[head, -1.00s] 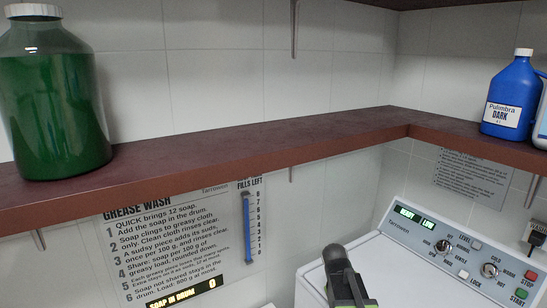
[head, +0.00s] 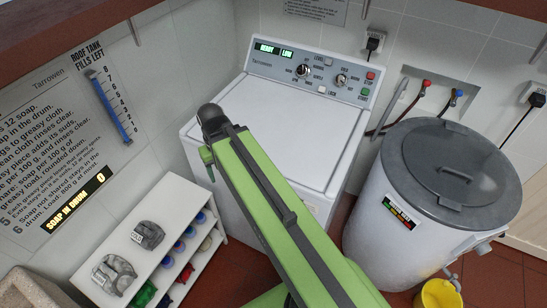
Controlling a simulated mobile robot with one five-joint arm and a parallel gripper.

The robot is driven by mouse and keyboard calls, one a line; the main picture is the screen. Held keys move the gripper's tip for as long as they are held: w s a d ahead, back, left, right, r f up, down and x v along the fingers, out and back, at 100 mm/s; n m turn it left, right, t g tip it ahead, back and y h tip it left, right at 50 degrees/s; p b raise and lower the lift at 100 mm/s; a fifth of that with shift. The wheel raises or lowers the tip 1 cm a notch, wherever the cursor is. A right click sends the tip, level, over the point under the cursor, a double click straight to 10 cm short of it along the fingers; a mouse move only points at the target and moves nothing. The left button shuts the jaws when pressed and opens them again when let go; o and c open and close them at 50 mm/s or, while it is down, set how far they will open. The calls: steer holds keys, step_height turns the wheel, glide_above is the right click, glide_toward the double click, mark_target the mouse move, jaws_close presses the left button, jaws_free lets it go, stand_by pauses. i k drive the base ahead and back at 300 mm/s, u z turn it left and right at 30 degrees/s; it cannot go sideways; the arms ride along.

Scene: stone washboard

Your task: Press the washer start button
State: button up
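The white washer (head: 290,130) stands against the back wall with its lid closed. Its grey-blue control panel (head: 325,76) runs along the back edge. The green start button (head: 365,91) is at the panel's right end, below the red stop button (head: 370,75). Two small green-lit displays (head: 274,50) are at the panel's left; they seem to read READY and LOW. My green arm reaches up from the bottom in front of the washer, its dark upper joint left of the lid. My gripper does not show; nothing of mine touches the panel.
A grey-lidded drum machine (head: 450,165) stands right of the washer, with a yellow bucket (head: 438,294) below it. A white shelf unit (head: 150,255) with grey bundles and colored items is at left. Red floor shows between the machines.

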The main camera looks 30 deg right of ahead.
mark_target(365, 91)
steer(key=z, duration=0.75)
